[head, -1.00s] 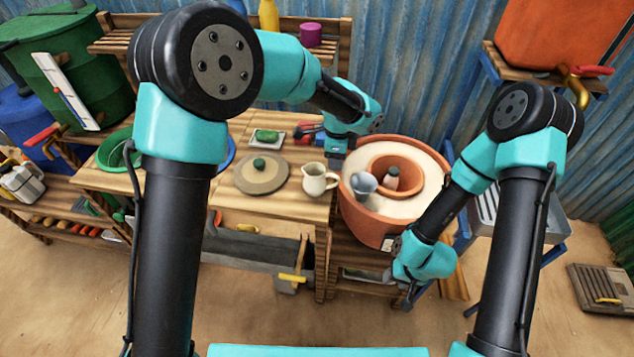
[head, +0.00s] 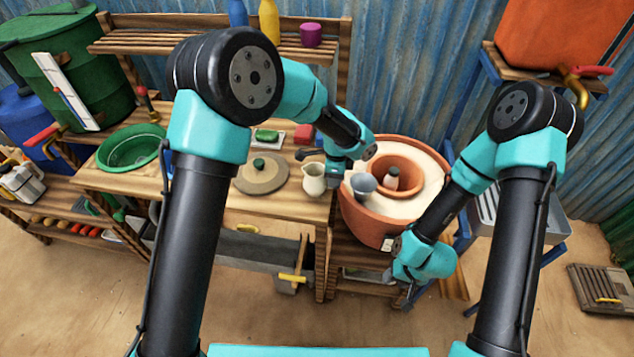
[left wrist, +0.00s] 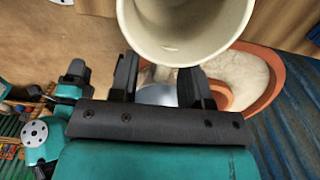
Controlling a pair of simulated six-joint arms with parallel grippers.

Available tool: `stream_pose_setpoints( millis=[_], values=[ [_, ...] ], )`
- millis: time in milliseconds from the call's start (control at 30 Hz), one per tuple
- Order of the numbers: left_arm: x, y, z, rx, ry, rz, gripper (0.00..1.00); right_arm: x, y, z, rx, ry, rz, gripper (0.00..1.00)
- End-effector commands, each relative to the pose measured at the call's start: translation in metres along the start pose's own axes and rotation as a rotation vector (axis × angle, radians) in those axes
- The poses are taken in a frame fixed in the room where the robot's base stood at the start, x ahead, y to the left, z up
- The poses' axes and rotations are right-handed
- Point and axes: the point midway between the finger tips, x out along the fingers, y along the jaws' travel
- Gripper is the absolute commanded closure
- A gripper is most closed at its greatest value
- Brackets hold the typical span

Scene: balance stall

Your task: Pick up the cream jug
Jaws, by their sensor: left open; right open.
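The cream jug (head: 314,181) stands on the right end of the wooden bench. Its handle side is covered by my left gripper (head: 332,174) in the head view. In the left wrist view the jug's round mouth (left wrist: 185,30) fills the top, just beyond the fingertips. My left gripper (left wrist: 160,78) is open there, with a pale piece that looks like the jug's handle between its fingers; I cannot tell if they touch it. My right gripper (head: 405,299) is low at the right, by the lower shelf, small and partly hidden.
A terracotta planter-like tub (head: 375,222) with a grey cup (head: 363,184) is close to the jug's right. A round board (head: 262,177) lies left of the jug. A green bowl (head: 130,150) stands further left. A shelf (head: 200,48) runs behind.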

Motion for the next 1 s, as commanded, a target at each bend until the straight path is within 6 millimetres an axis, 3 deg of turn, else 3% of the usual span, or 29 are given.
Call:
stream_pose_setpoints(
  millis=[200,700,1000],
  values=[
    [0.023,0.000,0.000,0.001,0.000,0.001,0.57,0.000,0.000,0.000,0.000,0.000,0.000,0.57],
    [0.023,0.000,0.000,0.001,0.001,-0.001,0.58,0.000,0.000,0.000,0.000,0.000,0.000,0.57],
    [0.023,0.000,0.000,0.001,0.000,0.000,0.86,0.000,0.000,0.000,0.000,0.000,0.000,0.57]
  ],
)
